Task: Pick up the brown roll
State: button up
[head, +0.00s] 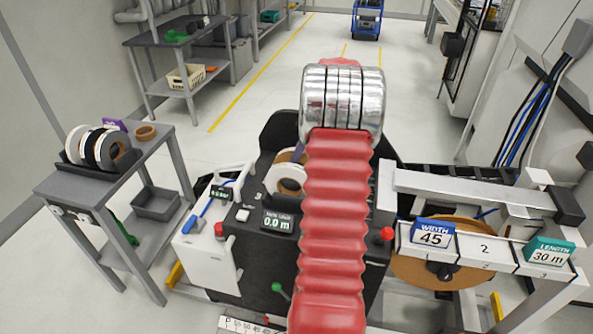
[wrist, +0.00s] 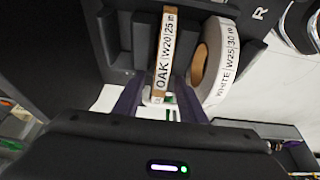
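A brown roll labelled OAK W20 25 m (wrist: 163,50) stands on edge in a dark holder in the wrist view. Its near end lies between the fingertips of my gripper (wrist: 160,88), which look apart with a gap beside the roll. A white roll labelled WHITE W25 30 m (wrist: 218,62) stands just right of it. In the head view the white roll (head: 286,181) and part of a brown roll (head: 289,156) show left of my red arm, which hides most of my gripper. Another small brown roll (head: 145,132) lies flat on the left side table.
The side table (head: 68,185) carries a rack of white and black rolls (head: 100,148).

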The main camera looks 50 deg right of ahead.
jog(key=shift+c, duration=0.4)
grip_shut()
dwell(0.5)
